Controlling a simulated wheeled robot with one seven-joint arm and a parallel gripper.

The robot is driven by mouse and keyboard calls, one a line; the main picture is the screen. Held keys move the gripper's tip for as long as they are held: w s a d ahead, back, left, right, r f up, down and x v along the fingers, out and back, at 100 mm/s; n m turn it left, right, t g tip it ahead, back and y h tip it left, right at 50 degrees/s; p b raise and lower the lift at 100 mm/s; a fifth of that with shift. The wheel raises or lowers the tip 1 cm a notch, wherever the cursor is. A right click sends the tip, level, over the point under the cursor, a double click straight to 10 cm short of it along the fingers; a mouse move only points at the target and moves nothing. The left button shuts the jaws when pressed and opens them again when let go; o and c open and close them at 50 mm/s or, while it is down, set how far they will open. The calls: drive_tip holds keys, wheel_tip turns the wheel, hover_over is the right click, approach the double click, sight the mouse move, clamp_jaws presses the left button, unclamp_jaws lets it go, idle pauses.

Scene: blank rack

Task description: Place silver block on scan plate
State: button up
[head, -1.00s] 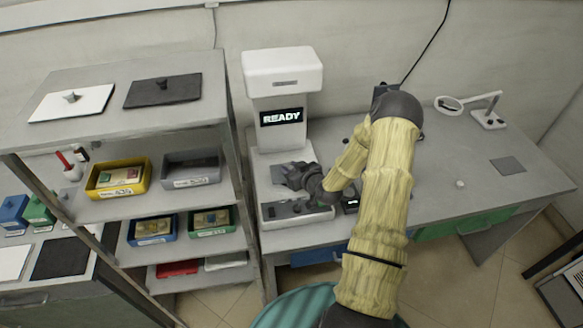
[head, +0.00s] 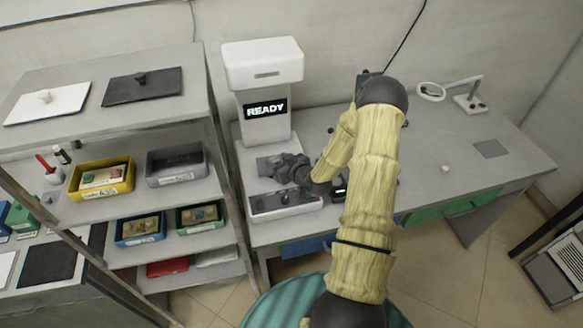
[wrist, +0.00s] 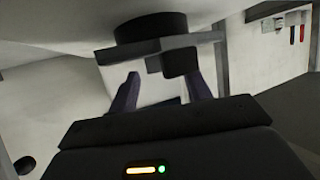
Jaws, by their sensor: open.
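The white scanner (head: 264,65) stands on the desk with a lit READY screen (head: 265,110). At its foot is the grey scan plate (head: 266,166), partly covered by my gripper. My gripper (head: 282,165) hangs over or just beside the plate in the head view. In the wrist view its two fingers (wrist: 162,95) are apart. A dark round part (wrist: 150,27), a grey bar (wrist: 160,48) and a small dark block-like shape (wrist: 181,62) show beyond or between the fingers. I cannot make out the silver block for certain in either view.
A rack at the left holds a yellow bin (head: 101,179), a grey bin (head: 177,161), a blue bin (head: 140,229) and a green bin (head: 200,217). A control panel (head: 285,204) lies in front of the plate. The desk's right side is mostly clear, with a magnifier lamp (head: 470,98).

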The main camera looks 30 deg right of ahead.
drive_tip(key=b+v, duration=0.2)
drive_tip(key=v, duration=0.9)
drive_tip(key=s+a+r+m+g+h, duration=0.1)
drive_tip(key=s+a+r+g, duration=0.4)
drive_tip(key=s+a, duration=0.2)
drive_tip(key=s+a+r+m+g+h, duration=0.1)
drive_tip(key=s+a+r+g, duration=0.4)
drive_tip(key=s+a+r, duration=0.1)
drive_tip(key=shift+s+a+g+h, duration=0.3)
drive_tip(key=shift+s+a, duration=0.4)
drive_tip(key=shift+s, duration=0.4)
